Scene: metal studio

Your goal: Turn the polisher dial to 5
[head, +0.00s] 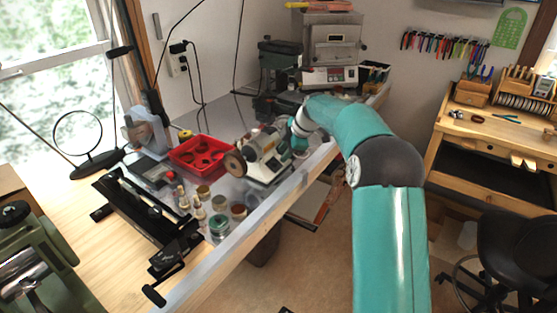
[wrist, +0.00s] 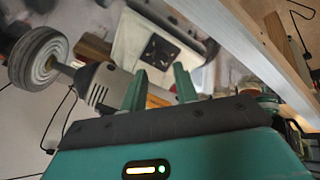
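The polisher (head: 264,155) is a pale bench machine with a round buffing wheel (head: 234,163) at its left end. It stands near the bench's front edge. In the wrist view the wheel (wrist: 42,60) and grey motor body (wrist: 105,84) are at the left. A dark square plate (wrist: 160,52) on the pale base lies just beyond my fingertips; it may carry the dial, but no numbers are readable. My gripper (wrist: 160,69) has its two green fingers apart with nothing visibly held between them. In the head view it is at the polisher's right end, partly hidden by my arm.
A red tray (head: 196,155) and several small jars, one a green-lidded jar (head: 219,226), stand left of the polisher. A grey machine (head: 331,50) stands behind at the bench's far end. The bench edge (head: 262,208) runs close in front; open floor lies beyond it.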

